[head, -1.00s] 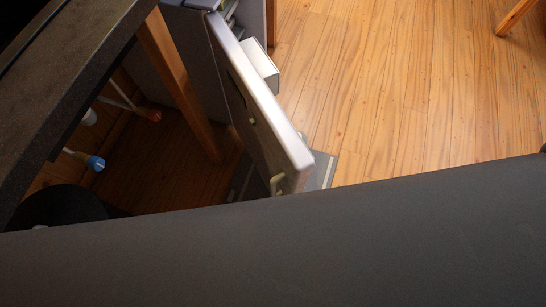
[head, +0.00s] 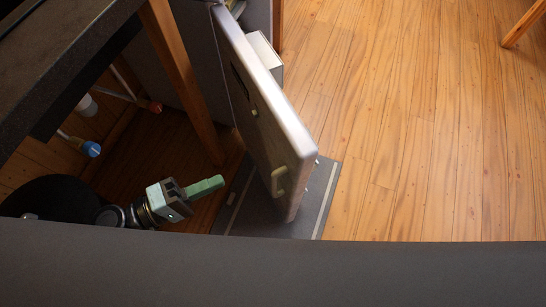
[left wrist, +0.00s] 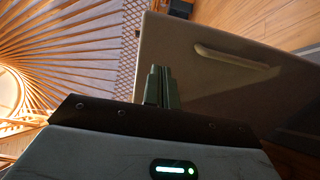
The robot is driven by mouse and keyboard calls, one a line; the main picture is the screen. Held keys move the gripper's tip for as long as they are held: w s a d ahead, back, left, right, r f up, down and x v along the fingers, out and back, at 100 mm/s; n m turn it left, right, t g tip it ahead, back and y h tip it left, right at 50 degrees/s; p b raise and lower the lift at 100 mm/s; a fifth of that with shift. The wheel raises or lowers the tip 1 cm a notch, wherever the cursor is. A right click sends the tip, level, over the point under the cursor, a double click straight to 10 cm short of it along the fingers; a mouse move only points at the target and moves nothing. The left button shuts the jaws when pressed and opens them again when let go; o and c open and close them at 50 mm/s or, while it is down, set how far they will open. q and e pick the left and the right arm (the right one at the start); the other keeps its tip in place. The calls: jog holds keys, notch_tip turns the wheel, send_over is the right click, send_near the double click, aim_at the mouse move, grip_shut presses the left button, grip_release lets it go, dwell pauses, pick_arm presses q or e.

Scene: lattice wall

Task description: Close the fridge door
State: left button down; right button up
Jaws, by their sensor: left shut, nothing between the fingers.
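The fridge door (head: 262,105) stands open in the head view, seen from above, with its thin top edge running from upper left to lower right. A pale handle (head: 279,180) is on its left-facing side. My left gripper (head: 207,187) is shut and empty, to the left of the door near its handle end, with a gap between them in this view. In the left wrist view the door (left wrist: 215,75) and its long handle (left wrist: 236,61) lie ahead of the shut fingers (left wrist: 160,75). My right gripper is not in view.
A dark counter (head: 60,70) with a wooden leg (head: 183,80) is at the left. A grey mat (head: 323,200) lies under the door's free end. The wooden floor (head: 420,120) to the right is clear. A wooden leg (head: 525,25) shows at the top right.

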pick_arm(q)
jog(key=shift+r, duration=0.2)
jog(key=shift+w+d, duration=0.1)
jog(key=shift+w, duration=0.05)
jog(key=p, duration=0.2)
send_near(288, 149)
jog(key=x, duration=0.5)
jog(key=shift+w+d+f, duration=0.15)
jog(key=shift+w+d, duration=0.05)
jog(key=shift+d, duration=0.1)
jog(key=shift+w+d, duration=0.25)
jog(key=shift+d, duration=0.25)
jog(key=shift+d, duration=0.15)
